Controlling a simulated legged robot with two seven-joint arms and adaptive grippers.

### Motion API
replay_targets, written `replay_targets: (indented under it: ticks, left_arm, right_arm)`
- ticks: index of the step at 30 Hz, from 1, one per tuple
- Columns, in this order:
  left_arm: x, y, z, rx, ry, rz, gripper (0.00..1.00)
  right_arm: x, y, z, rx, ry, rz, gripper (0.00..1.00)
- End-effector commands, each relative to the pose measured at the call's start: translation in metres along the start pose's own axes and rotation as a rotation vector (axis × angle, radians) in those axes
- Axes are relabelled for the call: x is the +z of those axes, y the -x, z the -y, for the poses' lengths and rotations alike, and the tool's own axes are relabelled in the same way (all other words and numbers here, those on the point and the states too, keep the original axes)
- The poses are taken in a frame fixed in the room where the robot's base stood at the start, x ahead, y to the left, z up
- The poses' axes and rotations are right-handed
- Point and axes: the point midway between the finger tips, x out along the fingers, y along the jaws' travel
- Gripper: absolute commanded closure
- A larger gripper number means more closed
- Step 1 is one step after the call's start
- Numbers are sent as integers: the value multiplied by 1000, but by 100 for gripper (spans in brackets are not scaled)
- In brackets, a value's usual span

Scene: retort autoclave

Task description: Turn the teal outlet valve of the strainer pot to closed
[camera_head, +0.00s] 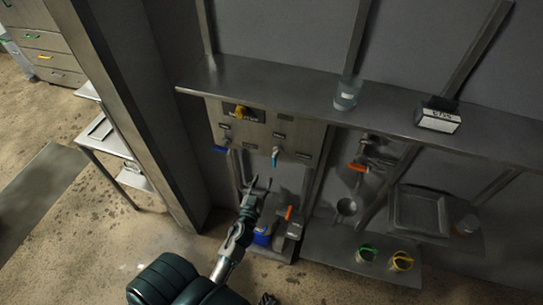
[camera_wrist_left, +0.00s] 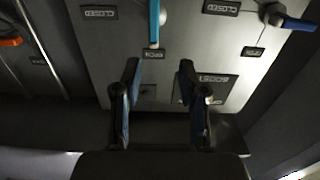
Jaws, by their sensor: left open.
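The teal outlet valve handle (camera_head: 275,158) is on the grey wall panel, standing up-and-down in the head view. In the left wrist view, where the panel is upside down, the teal handle (camera_wrist_left: 154,24) is cut by the top edge. Its lower end there is close to a label that seems to read OPEN (camera_wrist_left: 153,54); a label that seems to read CLOSED (camera_wrist_left: 98,12) is to its left. My left gripper (camera_head: 257,184) is open and empty, below the handle in the head view and apart from it. Its two fingers (camera_wrist_left: 159,95) are spread with the panel behind.
A blue handle (camera_head: 221,149) is left of the teal one and a yellow handle (camera_head: 241,111) above left. Orange handles (camera_head: 288,213) (camera_head: 358,167) are to the right. A shelf (camera_head: 290,92) overhangs the panel, holding a glass (camera_head: 346,95) and a labelled box (camera_head: 438,117).

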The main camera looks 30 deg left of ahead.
Motion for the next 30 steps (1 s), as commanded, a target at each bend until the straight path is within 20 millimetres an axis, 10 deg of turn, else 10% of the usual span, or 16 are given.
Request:
replay_targets:
  ticks: [15, 30]
  left_arm:
    - [1, -112, 3, 0, 1, 1, 58]
    - [0, -126, -2, 1, -2, 1, 66]
  right_arm:
    - [-1, 14, -25, 30, 3, 0, 58]
    - [-6, 14, -1, 1, 1, -7, 58]
